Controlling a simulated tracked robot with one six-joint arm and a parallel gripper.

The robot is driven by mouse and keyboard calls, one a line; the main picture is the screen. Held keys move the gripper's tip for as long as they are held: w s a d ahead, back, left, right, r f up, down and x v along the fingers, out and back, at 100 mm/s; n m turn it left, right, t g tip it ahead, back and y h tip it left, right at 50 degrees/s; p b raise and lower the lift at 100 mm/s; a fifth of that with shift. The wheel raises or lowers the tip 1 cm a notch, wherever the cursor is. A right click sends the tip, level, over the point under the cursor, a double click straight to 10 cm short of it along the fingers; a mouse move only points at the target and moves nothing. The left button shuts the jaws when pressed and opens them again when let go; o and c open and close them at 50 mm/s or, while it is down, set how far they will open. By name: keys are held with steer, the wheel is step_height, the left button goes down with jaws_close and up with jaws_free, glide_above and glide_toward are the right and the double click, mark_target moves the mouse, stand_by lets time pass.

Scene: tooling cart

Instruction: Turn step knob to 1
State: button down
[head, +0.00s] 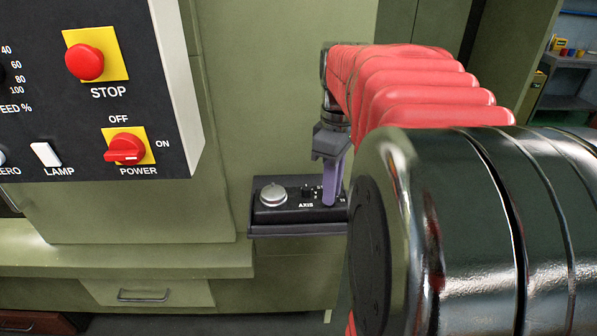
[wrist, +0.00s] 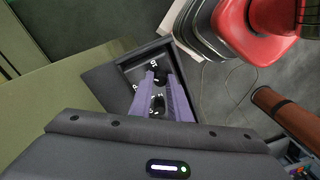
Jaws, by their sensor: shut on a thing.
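The step knob is a small black knob (wrist: 160,76) on a dark pendant box (head: 298,231). In the head view it is hidden behind my fingers. My gripper (head: 329,201) points down over the right end of the box. Its purple fingers (wrist: 161,77) are shut on the step knob, one on each side, in the wrist view.
A silver handwheel (head: 273,194) is at the box's left end. A control panel with a red stop button (head: 85,62) and red power switch (head: 126,149) is at upper left. The green machine wall (head: 270,90) stands behind. A brown cylinder (wrist: 285,115) lies right in the wrist view.

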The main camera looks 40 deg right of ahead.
steer(key=shift+m, duration=0.3)
steer(key=c, duration=1.7)
jaws_free()
steer(key=shift+o, duration=0.2)
steer(key=shift+r, duration=0.15)
step_height(320, 180, up, 14)
steer(key=shift+d+f, duration=0.25)
steer(key=shift+w+a, duration=0.1)
steer(key=shift+a, duration=0.05)
